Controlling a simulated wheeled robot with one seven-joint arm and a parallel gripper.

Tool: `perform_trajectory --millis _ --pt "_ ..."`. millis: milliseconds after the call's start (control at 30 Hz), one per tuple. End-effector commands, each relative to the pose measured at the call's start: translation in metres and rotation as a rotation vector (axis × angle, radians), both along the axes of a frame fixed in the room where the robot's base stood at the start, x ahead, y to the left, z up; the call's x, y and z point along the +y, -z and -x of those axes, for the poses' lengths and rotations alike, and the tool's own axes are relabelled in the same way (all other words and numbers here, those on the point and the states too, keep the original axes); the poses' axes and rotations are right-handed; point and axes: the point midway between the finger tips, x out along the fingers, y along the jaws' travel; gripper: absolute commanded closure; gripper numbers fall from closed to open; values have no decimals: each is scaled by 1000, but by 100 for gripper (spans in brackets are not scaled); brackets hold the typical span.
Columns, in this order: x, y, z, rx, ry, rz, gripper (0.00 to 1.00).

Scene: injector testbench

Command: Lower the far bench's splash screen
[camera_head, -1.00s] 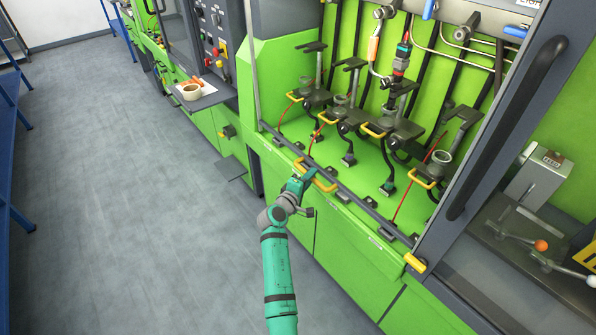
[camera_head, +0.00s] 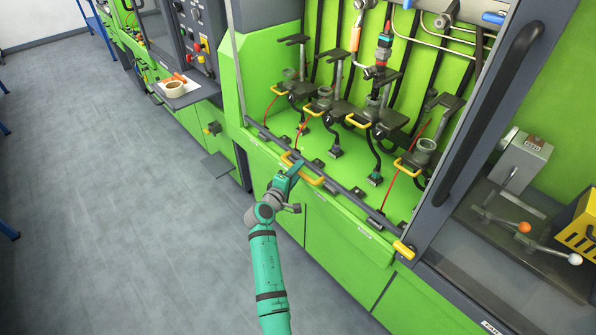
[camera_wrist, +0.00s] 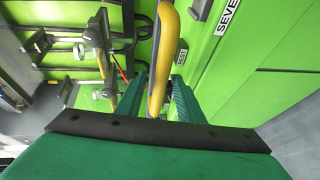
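The far bench is the green open bay with several injector fixtures. A dark rail (camera_head: 357,201) runs along its front edge, with a yellow handle (camera_head: 312,178) on it. My gripper (camera_head: 296,167) is at the left part of this handle.
A nearer bay at the right has a dark bar handle (camera_head: 490,120), a yellow latch (camera_head: 403,250) and a grey box (camera_head: 520,160). The grey floor (camera_head: 110,210) is clear.

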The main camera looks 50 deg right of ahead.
Motion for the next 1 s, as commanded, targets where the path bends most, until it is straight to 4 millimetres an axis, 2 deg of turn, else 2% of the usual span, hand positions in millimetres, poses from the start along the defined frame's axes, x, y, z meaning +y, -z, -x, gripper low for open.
perform_trajectory --millis 300,500,667,933,1000 --pt "57 -11 12 0 -4 2 66" --pt "83 -16 19 0 -2 1 66" --pt "91 -18 21 -1 -2 1 66" --pt "92 -18 22 0 0 1 66" --pt "92 -18 22 0 0 1 83"
